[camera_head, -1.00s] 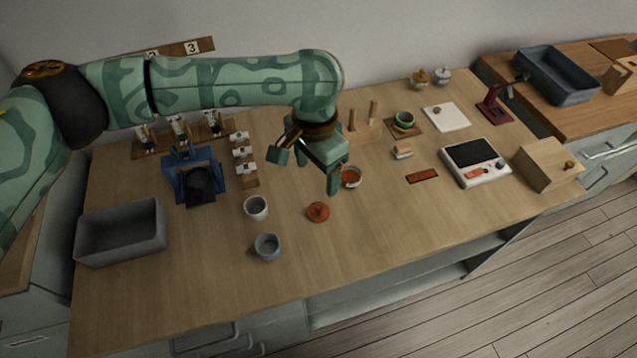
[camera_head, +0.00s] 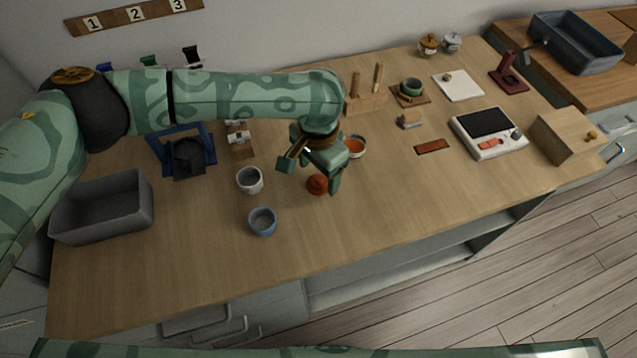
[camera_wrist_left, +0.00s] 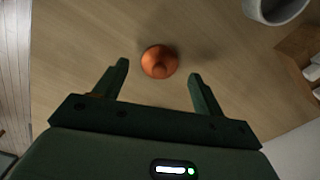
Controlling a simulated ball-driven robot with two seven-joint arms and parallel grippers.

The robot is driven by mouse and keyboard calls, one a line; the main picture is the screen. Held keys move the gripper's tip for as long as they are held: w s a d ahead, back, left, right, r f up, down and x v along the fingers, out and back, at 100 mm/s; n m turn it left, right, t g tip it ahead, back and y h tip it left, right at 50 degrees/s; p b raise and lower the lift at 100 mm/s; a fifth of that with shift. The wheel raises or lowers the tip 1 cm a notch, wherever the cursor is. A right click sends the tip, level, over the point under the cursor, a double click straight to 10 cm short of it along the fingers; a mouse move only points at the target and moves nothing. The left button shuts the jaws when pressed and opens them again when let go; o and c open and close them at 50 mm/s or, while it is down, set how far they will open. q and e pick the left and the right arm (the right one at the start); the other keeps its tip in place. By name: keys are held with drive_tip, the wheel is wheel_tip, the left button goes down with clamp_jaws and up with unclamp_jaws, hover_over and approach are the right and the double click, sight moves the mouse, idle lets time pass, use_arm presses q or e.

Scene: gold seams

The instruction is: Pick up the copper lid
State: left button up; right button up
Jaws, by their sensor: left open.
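The copper lid (camera_head: 317,185) is a small orange-red disc with a knob, lying on the wooden table. My left gripper (camera_head: 310,178) is open and empty, close above the lid, with one finger partly covering it in the head view. In the left wrist view the lid (camera_wrist_left: 159,62) shows between and slightly beyond the tips of the two open fingers (camera_wrist_left: 159,72), touching neither. My right gripper is not in view.
A white cup (camera_head: 250,181) and a blue cup (camera_head: 262,222) stand left of the lid. A bowl with orange-red contents (camera_head: 355,147) is just behind the gripper. A grey bin (camera_head: 103,215) stands at left. The table's front right is clear.

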use_arm(q)
wheel_tip(320, 180, down, 3)
drive_tip(key=shift+r+b, duration=0.1)
drive_tip(key=shift+b, duration=0.25)
drive_tip(key=shift+r, duration=0.15)
drive_tip(key=c, duration=1.1)
drive_tip(key=shift+o, duration=0.2)
